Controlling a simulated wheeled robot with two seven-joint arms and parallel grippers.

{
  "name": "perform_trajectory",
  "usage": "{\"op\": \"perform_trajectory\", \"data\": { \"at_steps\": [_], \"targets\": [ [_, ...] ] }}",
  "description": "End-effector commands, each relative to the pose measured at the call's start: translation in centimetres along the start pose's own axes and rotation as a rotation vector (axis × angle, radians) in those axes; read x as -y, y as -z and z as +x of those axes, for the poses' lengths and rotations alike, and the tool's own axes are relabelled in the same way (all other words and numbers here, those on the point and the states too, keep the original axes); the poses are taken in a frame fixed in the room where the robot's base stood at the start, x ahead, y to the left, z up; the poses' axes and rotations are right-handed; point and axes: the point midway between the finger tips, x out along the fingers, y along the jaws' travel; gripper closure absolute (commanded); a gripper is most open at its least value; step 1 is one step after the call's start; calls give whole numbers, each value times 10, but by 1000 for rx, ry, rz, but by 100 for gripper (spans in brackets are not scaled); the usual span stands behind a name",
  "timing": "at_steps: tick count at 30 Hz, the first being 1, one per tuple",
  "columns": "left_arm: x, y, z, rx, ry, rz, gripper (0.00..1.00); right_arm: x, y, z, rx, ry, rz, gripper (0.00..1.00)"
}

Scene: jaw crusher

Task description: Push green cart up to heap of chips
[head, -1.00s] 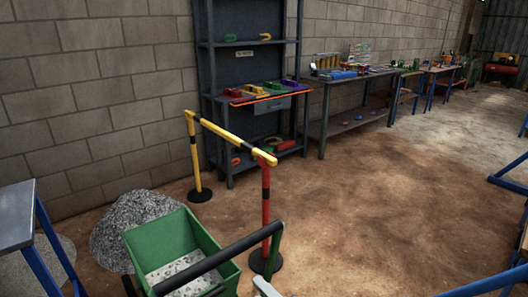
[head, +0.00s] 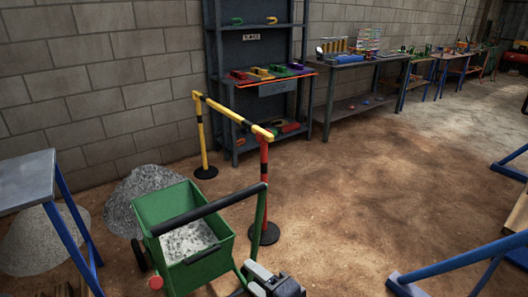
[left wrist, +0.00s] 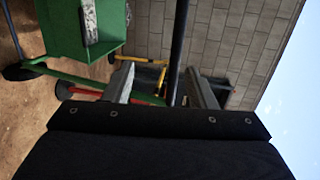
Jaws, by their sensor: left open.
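The green cart (head: 200,265) stands at the lower left of the head view, with pale chips in its open tray and a black push bar (head: 208,211) above. It also shows upside in the left wrist view (left wrist: 75,35). A grey heap of chips (head: 135,198) lies just beyond its left side; whether they touch is hidden by the tray. My left gripper (head: 272,282) is at the bottom edge, beside the cart's right handle tube. In the left wrist view its fingers (left wrist: 162,87) are apart, with the black bar showing between them. My right gripper is not in view.
A yellow barrier (head: 235,118) with a red post (head: 264,190) stands close behind the cart. A grey-topped table (head: 25,180) with blue legs is at the left, a paler heap (head: 40,240) beneath. Blue frames (head: 460,255) stand at the right. Floor between is clear.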

Motion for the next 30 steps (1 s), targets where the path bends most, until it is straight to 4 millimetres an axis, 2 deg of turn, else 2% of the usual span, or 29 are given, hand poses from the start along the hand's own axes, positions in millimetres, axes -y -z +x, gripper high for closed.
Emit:
{"op": "perform_trajectory", "data": {
  "at_steps": [8, 14, 17, 21, 24, 30],
  "targets": [
    [-10, -44, 36, 155, -260, -8, 49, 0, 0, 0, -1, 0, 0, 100],
    [-22, -94, 59, 292, -557, -54, 49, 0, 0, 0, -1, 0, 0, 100],
    [-30, -128, 65, 364, -768, -120, 49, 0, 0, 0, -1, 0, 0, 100],
    [-36, -175, 60, 424, -1083, -288, 49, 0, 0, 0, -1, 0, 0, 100],
    [-34, -199, 50, 422, -1262, -449, 49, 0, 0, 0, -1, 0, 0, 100],
    [-22, -226, 30, 343, -1446, -793, 49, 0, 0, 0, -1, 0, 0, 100]
  ]
}}
